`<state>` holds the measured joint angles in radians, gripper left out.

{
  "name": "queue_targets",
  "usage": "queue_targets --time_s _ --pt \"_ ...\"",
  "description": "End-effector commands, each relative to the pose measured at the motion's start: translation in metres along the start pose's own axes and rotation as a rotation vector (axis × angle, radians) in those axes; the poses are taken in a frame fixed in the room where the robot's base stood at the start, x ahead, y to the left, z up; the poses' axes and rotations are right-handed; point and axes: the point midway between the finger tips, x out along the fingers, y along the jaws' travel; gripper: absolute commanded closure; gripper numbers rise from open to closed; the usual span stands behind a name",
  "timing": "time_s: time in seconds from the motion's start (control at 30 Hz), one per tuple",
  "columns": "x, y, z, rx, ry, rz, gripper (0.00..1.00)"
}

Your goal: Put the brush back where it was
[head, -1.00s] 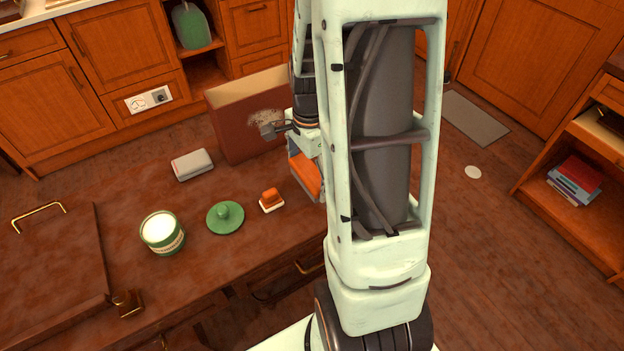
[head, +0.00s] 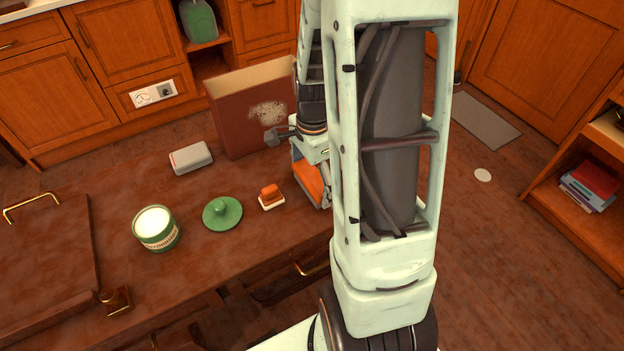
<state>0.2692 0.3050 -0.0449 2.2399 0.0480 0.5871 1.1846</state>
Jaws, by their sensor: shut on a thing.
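My gripper (head: 308,150) is at the end of my arm, low in front of the dark red box, and is mostly hidden behind my arm. An orange piece with grey edges, apparently the brush (head: 308,180), shows at it, tilted, above the table's right end. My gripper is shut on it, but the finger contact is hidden. A dark grey block on a thin stem juts left from my wrist, just below a pale smudge (head: 267,112) on the box (head: 233,125). A small orange-topped item with a white base (head: 271,197) stands on the table (head: 110,205).
A green and white tin (head: 156,230), a green knobbed lid (head: 222,213) and a grey-white block (head: 191,158) stand on the table. A brown panel with a brass handle (head: 45,265) lies at the left. Bare tabletop shows between these things.

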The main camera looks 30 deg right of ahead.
Motion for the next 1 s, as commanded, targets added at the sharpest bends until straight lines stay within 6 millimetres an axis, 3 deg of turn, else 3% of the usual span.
queue_targets --time_s 0.1,0.47,0.57,1.0 --pt "0.001 0.0 0.0 0.0 0.0 0.001 0.0" --pt "-0.003 0.0 0.0 0.0 0.0 0.0 0.0" --pt "-0.016 -0.001 0.0 0.0 0.001 -0.003 0.0" --pt "-0.105 -0.001 -0.001 0.0 0.002 -0.004 0.0"
